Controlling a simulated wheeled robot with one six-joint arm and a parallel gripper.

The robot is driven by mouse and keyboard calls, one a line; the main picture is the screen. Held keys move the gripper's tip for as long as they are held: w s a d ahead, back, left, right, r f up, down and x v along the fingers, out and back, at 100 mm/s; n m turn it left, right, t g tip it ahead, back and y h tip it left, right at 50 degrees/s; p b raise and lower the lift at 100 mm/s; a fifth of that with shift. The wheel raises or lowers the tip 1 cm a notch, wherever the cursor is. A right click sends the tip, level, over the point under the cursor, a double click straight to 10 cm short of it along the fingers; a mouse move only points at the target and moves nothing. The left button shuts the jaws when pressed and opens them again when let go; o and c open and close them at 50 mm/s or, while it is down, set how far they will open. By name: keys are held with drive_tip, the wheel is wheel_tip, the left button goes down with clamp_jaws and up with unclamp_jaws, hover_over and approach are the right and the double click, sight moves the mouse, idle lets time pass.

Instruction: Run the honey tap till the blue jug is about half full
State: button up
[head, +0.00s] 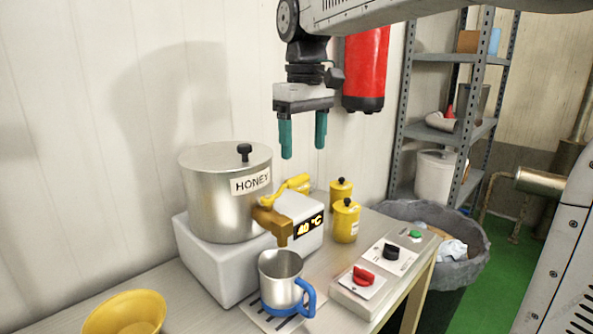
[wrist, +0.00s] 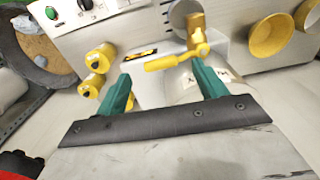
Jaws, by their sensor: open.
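The honey kettle (head: 212,195) is a steel pot with a lid and a HONEY label, standing on a white heated base (head: 210,267) that reads 40 °C. Its brass tap (head: 272,222) has a yellow lever (head: 288,188), which also shows between my fingers in the wrist view (wrist: 176,62). The blue jug (head: 281,280), steel with a blue handle and base band, stands upright under the spout. Its contents and any honey stream cannot be made out. My gripper (head: 303,150) is open and empty, above the tap and apart from it, with teal fingers pointing down.
Two yellow canisters (head: 345,220) stand right of the heated base. A control panel (head: 378,270) with red, black and green controls lies at the right of the bench. A yellow bowl (head: 125,314) is at the front left. A bin (head: 450,240) and shelf stand beyond.

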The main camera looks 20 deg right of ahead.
drive_tip(key=shift+w+a+r, duration=0.1)
drive_tip(key=shift+w, duration=0.5)
drive_tip(key=shift+w+a+r, duration=0.1)
drive_tip(key=shift+w, duration=0.45)
drive_tip(key=shift+w+f+n, duration=0.1)
drive_tip(key=shift+f+n, duration=0.15)
drive_tip(key=shift+n, duration=0.05)
wheel_tip(320, 180, down, 7)
drive_tip(key=shift+f, duration=0.1)
drive_tip(key=c, duration=1.4)
